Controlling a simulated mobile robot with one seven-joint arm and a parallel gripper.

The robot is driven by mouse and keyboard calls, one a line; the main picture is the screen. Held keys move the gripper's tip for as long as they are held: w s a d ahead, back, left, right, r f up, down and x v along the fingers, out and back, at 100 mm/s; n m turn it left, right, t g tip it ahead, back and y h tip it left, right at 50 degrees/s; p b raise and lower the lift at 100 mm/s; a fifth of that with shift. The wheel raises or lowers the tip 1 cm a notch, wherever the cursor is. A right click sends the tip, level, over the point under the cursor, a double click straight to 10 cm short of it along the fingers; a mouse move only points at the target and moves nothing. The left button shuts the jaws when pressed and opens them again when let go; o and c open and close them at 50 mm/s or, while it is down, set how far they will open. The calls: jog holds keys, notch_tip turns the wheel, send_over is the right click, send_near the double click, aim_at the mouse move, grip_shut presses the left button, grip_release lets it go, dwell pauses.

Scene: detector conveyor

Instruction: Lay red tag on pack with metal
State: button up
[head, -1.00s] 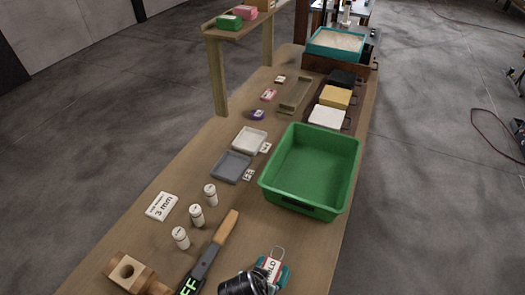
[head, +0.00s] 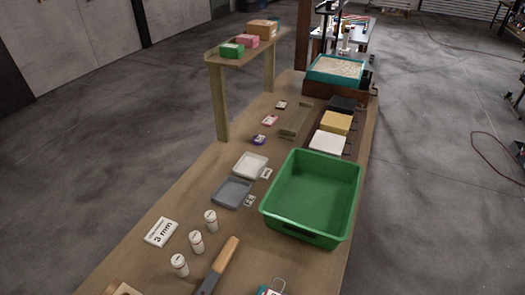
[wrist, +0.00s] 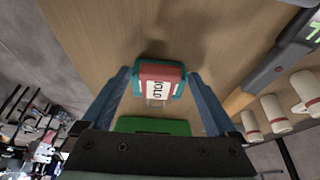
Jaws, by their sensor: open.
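The red tag (wrist: 153,70) has a white "HOLD" label and a wire loop, and teal shows around its sides. It lies between the two blue fingers of my open gripper (wrist: 158,79) in the wrist view; I cannot tell whether they touch it. In the head view only its top edge and loop (head: 277,286) show at the bottom. Small packs lie farther along the bench: a dark red one (head: 281,105), a pink one (head: 269,120) and a purple one (head: 258,139). I cannot tell which has metal.
A green bin (head: 350,205) stands on the right, beside a grey tray (head: 231,192) and a white tray (head: 249,165). A wand (head: 222,262) with a wooden handle, several white bottles (head: 196,242) and a 3 mm card (head: 161,232) are near. A raised shelf (head: 214,52) holds boxes.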

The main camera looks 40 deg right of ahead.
jog(key=shift+r, duration=0.25)
jog(key=v, duration=1.1)
jog(key=shift+a+r, duration=0.3)
jog(key=shift+r, duration=0.05)
jog(key=w+a+r+n+t, duration=0.2)
jog(key=w+r+t, duration=0.3)
jog(key=r, duration=0.5)
jog(key=w+a+r+n+t, duration=0.1)
jog(key=w+r+n+t, duration=0.25)
jog(key=w+r, duration=0.55)
jog(key=w+a+r+n+t, duration=0.15)
jog(key=w+r+t, duration=0.35)
jog(key=r, duration=0.6)
jog(key=s+a+r+n+t+y, duration=0.1)
jog(key=a+r+t, duration=0.2)
jog(key=r, duration=0.5)
jog(key=a+r+n+t, duration=0.2)
jog(key=r+t, duration=0.1)
jog(key=r, duration=0.6)
jog(key=s+a+r+n+t+y, duration=0.1)
jog(key=s+a+r+t, duration=0.1)
jog(key=s+r, duration=0.3)
jog(key=s+a+r+n+t+y, duration=0.2)
jog(key=s+a+r+t, duration=0.1)
jog(key=r, duration=0.7)
jog(key=shift+s+a+r+n+t, duration=0.2)
jog(key=shift+s+r+n+t, duration=0.1)
jog(key=shift+s+t, duration=0.5)
